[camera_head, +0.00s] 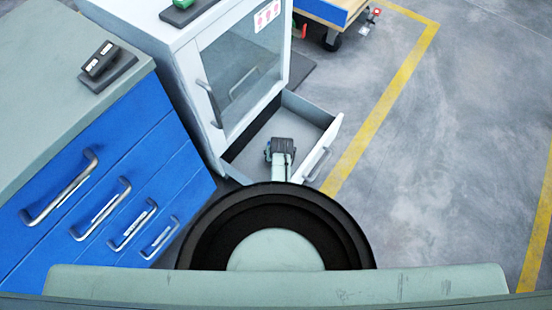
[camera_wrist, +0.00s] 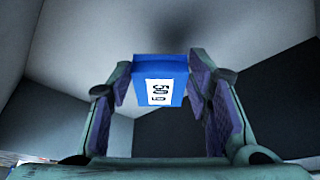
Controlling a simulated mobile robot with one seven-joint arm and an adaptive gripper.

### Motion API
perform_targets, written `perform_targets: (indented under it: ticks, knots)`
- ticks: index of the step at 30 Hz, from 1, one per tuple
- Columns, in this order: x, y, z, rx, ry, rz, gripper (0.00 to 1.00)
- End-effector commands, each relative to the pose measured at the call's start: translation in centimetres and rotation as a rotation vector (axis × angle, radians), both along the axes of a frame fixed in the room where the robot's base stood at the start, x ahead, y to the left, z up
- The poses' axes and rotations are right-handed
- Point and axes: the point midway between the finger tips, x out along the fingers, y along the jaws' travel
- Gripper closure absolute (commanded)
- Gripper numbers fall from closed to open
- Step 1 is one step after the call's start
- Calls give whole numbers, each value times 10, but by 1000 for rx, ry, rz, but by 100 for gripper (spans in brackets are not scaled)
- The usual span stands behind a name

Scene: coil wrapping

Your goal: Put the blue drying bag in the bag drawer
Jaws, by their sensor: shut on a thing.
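The blue drying bag (camera_wrist: 160,68) has a white label and sits between the two fingers of my gripper (camera_wrist: 160,85) in the wrist view. My gripper is shut on it. Pale walls and a dark side surround it there. In the head view, my gripper (camera_head: 280,150) is over the open drawer (camera_head: 322,122) at the bottom of the white cabinet. Only a small bit of blue shows beside the gripper there. Whether the bag touches the drawer floor I cannot tell.
The white cabinet (camera_head: 188,75) has a glass door (camera_head: 240,75) above the drawer. A blue drawer unit (camera_head: 110,180) with several handles stands at the left, with a black device (camera_head: 103,63) on top. A cart (camera_head: 330,15) is behind. Grey floor (camera_head: 450,130) is clear at the right.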

Motion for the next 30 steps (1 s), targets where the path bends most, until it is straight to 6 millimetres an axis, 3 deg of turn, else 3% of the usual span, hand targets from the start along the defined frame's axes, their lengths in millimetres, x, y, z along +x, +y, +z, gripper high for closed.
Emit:
perform_targets:
  ticks: [12,24,25,30]
  knots:
    - [0,0,-49,0,0,-1,84]
    - [0,0,-55,1,-1,-1,84]
    - [0,0,-55,1,-1,-1,54]
    - [0,0,-54,0,0,-1,43]
